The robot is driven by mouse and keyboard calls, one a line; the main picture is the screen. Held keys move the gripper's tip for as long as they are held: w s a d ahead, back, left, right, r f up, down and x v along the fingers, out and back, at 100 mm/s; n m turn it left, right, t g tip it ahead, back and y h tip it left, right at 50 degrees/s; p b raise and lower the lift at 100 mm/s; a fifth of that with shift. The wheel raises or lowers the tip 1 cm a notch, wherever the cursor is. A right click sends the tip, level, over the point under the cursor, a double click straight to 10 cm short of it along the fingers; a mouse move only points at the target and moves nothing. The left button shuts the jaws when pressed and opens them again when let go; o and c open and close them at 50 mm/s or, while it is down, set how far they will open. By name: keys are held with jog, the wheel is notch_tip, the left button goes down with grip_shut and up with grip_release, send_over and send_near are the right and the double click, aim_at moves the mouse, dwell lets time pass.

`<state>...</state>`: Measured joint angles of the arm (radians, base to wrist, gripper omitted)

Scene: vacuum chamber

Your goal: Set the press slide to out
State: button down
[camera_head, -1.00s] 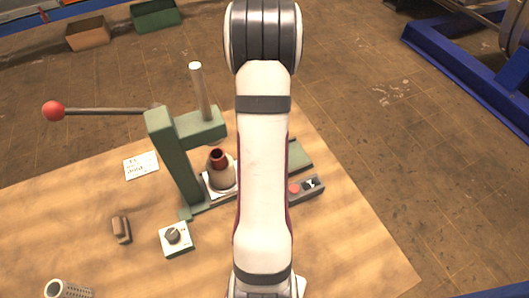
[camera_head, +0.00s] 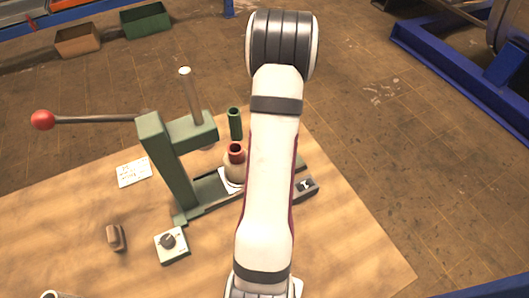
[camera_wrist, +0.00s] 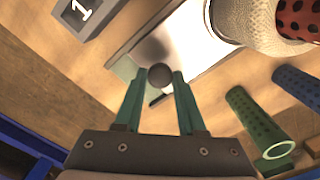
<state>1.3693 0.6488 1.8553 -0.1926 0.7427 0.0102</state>
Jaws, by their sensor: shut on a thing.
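The green press (camera_head: 170,160) stands on the wooden table, with its red-balled lever (camera_head: 43,120) out to the left. Its slide is a pale metal plate (camera_wrist: 180,50) carrying a cream holder (camera_wrist: 245,20) with a red perforated sleeve (camera_wrist: 297,18). In the head view the sleeve (camera_head: 236,151) sits to the right of the press ram, out from under it. My gripper (camera_wrist: 159,78) is shut on the slide's dark round knob (camera_wrist: 159,75) at the plate's near edge. In the head view my arm hides the gripper and knob.
A green perforated tube (camera_wrist: 258,120) and a blue one (camera_wrist: 298,86) stand beside the slide. A grey box marked 1 (camera_wrist: 88,14) is on its other side. A dial box (camera_head: 171,245), brown block (camera_head: 116,237) and paper card (camera_head: 134,172) lie at the left.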

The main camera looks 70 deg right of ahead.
jog(key=shift+s+d, duration=1.8)
jog(key=c, duration=0.5)
grip_release()
notch_tip(320, 180, up, 16)
jog(key=shift+f, duration=0.1)
